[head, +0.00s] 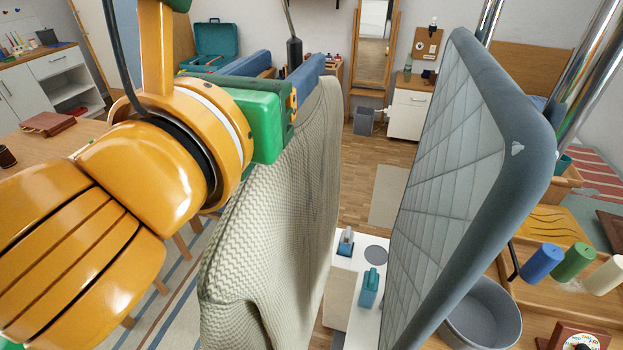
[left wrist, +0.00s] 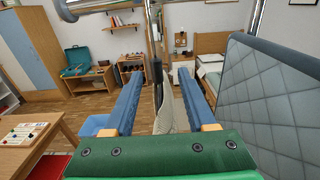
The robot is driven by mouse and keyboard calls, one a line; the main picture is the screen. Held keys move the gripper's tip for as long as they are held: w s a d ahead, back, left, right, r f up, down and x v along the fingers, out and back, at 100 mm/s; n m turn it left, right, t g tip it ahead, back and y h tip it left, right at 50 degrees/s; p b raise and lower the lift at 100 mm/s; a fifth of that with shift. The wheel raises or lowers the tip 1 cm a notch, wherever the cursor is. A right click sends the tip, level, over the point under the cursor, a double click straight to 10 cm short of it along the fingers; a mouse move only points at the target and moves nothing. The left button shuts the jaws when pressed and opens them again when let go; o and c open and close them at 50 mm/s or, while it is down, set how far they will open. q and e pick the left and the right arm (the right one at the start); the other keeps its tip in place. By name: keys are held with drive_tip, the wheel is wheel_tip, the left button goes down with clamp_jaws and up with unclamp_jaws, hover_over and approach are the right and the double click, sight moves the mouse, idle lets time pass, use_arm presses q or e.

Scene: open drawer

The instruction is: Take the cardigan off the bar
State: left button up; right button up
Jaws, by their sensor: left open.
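The cardigan (head: 275,215), a beige and grey knit, hangs in front of me in the head view. In the left wrist view its narrow edge (left wrist: 166,112) shows between my fingers. My left gripper (head: 291,62), green with blue fingers, is at the cardigan's top. It is open, with one finger on each side of the cardigan and of a dark upright piece (head: 294,52) on a thin stem. The left wrist view shows the parted fingertips (left wrist: 160,77). A chrome bar (left wrist: 88,8) crosses the top of that view. My right gripper is not in view.
A large grey-blue quilted panel (head: 455,165) stands close on the right. Chrome poles (head: 590,75) rise behind it. A wooden table (left wrist: 38,145) is at left. Behind are a teal case (head: 216,42) and a white cabinet (head: 409,108). Wooden floor (head: 390,155) is open between.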

sight(291, 47)
use_arm(q)
drive_tip(key=w+r+p, duration=0.1)
drive_tip(key=w+p, duration=0.1)
drive_tip(key=p, duration=0.1)
drive_tip(key=shift+w+d+r, duration=0.1)
drive_tip(key=shift+w+r, duration=0.1)
drive_tip(key=shift+x, duration=0.8)
drive_tip(key=shift+w+d+f, duration=0.25)
drive_tip(key=shift+w+f, duration=0.2)
drive_tip(key=shift+w, duration=0.15)
drive_tip(key=shift+c, duration=1.1)
drive_tip(key=shift+s+a+r, duration=0.1)
drive_tip(key=shift+s+a, duration=0.05)
drive_tip(key=shift+s, duration=0.1)
clamp_jaws()
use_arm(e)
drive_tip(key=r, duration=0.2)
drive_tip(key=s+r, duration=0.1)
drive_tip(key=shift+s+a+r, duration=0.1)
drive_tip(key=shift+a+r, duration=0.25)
use_arm(q)
drive_tip(key=shift+w, duration=0.1)
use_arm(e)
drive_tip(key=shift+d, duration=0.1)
